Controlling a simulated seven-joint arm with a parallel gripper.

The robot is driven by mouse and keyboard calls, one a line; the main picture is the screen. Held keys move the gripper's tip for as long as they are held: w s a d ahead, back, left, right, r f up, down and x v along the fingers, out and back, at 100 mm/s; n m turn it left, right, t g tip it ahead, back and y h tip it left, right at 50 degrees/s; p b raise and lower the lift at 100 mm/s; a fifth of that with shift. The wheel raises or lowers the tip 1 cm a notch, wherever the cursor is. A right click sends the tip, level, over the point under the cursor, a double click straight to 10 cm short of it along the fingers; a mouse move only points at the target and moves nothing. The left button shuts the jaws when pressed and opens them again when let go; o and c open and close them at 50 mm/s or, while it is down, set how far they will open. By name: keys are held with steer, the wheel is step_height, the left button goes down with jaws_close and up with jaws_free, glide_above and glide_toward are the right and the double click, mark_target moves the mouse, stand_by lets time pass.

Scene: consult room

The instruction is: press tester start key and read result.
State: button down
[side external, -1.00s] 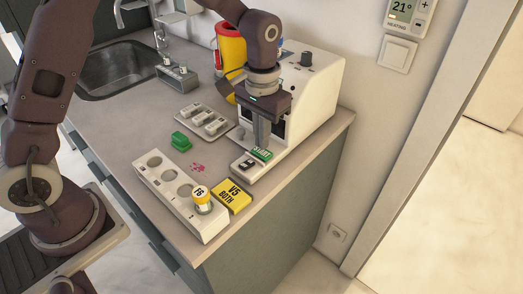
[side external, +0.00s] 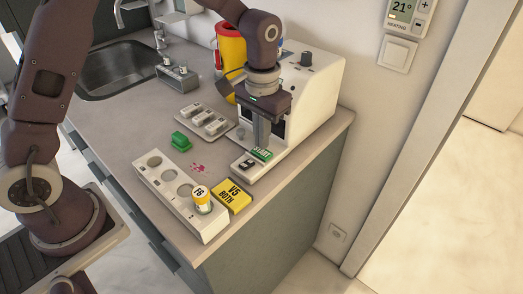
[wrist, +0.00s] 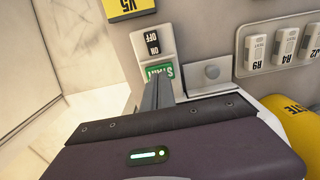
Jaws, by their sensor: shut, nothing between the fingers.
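The tester (side external: 312,95) is a white box at the back right of the counter, with a low front ledge. The green START key (side external: 261,154) is on that ledge, beside a black ON/OFF switch (side external: 246,164). The key also shows in the wrist view (wrist: 160,71), partly covered by my fingers. My gripper (side external: 262,143) is shut and empty, pointing down with its fingertips at the START key. I cannot tell whether the tips touch or press it. The tester's dark screen (side external: 279,128) is mostly hidden behind my gripper, and no result can be read.
A white rack (side external: 180,194) holds a yellow-capped vial (side external: 202,200). A yellow "V5 BOTH" block (side external: 232,196) lies beside it. The sink is at left.

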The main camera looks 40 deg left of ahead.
steer(key=shift+f, duration=0.95)
stand_by(0.3)
steer(key=shift+r, duration=3.5)
steer(key=shift+r, duration=0.1)
steer(key=s+a+r+t, duration=0.25)
steer(key=s+r, duration=0.35)
steer(key=s, duration=0.3)
steer(key=s+a+r+t, duration=0.2)
steer(key=s+a+r, duration=0.1)
steer(key=s+r, duration=0.4)
steer(key=s+f+t, duration=0.1)
steer(key=s+f, duration=0.1)
steer(key=s, duration=0.6)
steer(key=shift+s+a+f, duration=0.15)
steer(key=shift+s+a, duration=0.1)
